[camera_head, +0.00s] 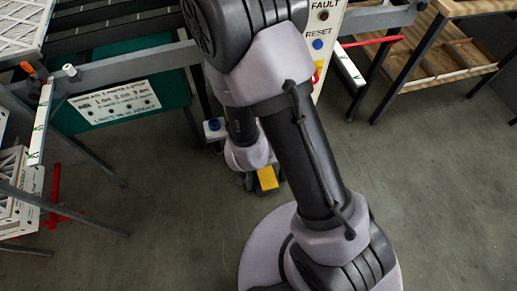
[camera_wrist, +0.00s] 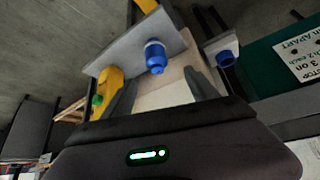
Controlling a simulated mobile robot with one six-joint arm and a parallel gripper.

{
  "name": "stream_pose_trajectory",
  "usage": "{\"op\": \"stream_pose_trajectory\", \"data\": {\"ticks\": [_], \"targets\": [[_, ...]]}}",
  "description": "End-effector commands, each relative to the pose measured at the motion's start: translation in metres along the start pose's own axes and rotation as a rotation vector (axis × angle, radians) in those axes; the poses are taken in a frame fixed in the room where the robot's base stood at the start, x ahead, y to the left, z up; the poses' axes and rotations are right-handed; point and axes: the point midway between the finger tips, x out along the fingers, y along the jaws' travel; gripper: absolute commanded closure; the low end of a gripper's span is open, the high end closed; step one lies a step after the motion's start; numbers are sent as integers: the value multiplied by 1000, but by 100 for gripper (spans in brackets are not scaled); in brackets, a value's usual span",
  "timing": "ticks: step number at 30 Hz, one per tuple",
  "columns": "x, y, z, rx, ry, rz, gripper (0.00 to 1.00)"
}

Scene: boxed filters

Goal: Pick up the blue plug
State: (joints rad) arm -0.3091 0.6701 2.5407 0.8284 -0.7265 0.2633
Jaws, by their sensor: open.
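The blue plug (camera_wrist: 155,57), a short blue cylinder with a paler band, stands out from a grey plate (camera_wrist: 133,53) in the wrist view. It sits just beyond my gripper (camera_wrist: 161,78), roughly between the fingertips. My gripper is open, with a pale surface showing between the fingers; nothing is visibly held. In the head view my gripper (camera_head: 257,184) points down below the machine's front, and the plug cannot be made out there. A blue ring-shaped part (camera_wrist: 226,58) sits on a small block to the right of the plug; a small blue part on a block (camera_head: 214,125) shows in the head view.
A yellow part (camera_wrist: 110,84) with a green knob is left of the plug. A control panel (camera_head: 323,38) with a blue RESET button stands behind my arm. A green panel with a white sign (camera_head: 115,100) is at left, a wooden-shelved table (camera_head: 440,58) at right. Floor is clear at lower right.

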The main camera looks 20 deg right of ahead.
Motion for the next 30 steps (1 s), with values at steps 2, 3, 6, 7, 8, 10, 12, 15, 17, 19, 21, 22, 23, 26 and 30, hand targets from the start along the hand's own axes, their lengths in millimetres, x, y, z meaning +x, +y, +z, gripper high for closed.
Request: {"op": "stream_pose_trajectory", "data": {"ticks": [2,3,6,7,8,10,12,15,17,19,21,22,23,26,30], "targets": [[28,1,4,2,-2,3,32],[38,1,3,1,-2,2,32],[58,1,2,1,-1,1,32],[62,1,1,0,-2,1,32],[66,0,1,0,-1,0,32],[71,0,0,0,-1,0,32],[75,1,0,1,-1,0,32],[88,3,0,1,-1,0,32],[101,7,1,2,-1,1,32],[116,8,1,0,-1,0,32],[125,7,0,0,-1,0,32],[126,7,0,-1,-1,-1,32],[126,7,-1,-1,0,-1,32],[124,7,-2,-1,0,-1,32],[124,7,-2,-1,0,-1,53]]}}
